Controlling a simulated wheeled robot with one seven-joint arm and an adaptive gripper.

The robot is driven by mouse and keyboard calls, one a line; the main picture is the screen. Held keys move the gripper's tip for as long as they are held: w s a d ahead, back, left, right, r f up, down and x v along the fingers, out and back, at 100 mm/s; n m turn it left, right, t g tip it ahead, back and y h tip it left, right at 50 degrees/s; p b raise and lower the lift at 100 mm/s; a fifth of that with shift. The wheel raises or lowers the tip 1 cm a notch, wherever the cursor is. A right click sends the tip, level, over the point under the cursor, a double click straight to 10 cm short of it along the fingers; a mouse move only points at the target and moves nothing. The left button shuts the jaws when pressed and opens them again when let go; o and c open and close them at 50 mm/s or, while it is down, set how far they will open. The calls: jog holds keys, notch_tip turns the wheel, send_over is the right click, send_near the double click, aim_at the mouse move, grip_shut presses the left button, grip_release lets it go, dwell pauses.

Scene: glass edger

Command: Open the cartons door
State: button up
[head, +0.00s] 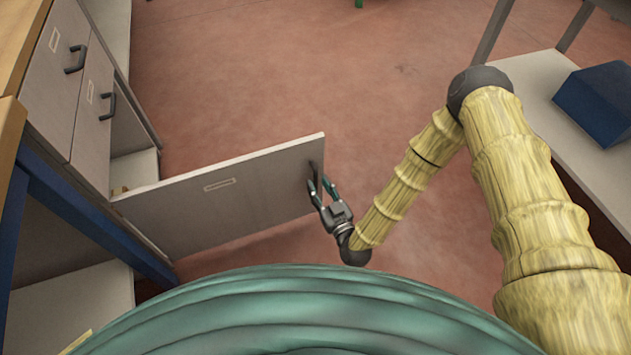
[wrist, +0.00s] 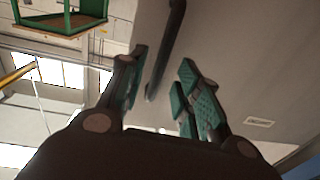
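A grey cabinet door (head: 225,195) with a small label plate stands swung wide open from the cabinet at the left. I take it for the cartons door, but its label is too small to read. Its dark bar handle (head: 313,178) sits near the free edge and also shows in the wrist view (wrist: 168,50). My gripper (head: 322,189) is at the handle. In the wrist view its green-padded fingers (wrist: 160,92) are apart, with the handle's lower end between or just beyond them. I cannot tell whether they touch the handle.
The cabinet has closed doors with dark handles, such as one upper door (head: 92,112). An open compartment (head: 136,170) shows behind the swung door. A blue box (head: 598,100) lies on a pale bench (head: 540,90) at the right. The reddish floor (head: 280,80) beyond the door is clear.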

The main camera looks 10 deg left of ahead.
jog(key=v, duration=0.9)
jog(key=shift+s+f, duration=0.1)
jog(key=s+d+f+m+g+h, duration=0.1)
jog(key=s+d+f+g+h, duration=0.25)
jog(key=d+f+g, duration=0.2)
jog(key=s+d+r+m+g+h, duration=0.1)
jog(key=s+d+m+g+h, duration=0.7)
jog(key=s+d, duration=1.1)
notch_tip(320, 180, up, 27)
jog(key=s+n+g+y+p, duration=0.1)
jog(key=n+p, duration=0.1)
jog(key=p, duration=2.6)
jog(key=shift+a+y, duration=0.35)
jog(key=shift+g, duration=0.25)
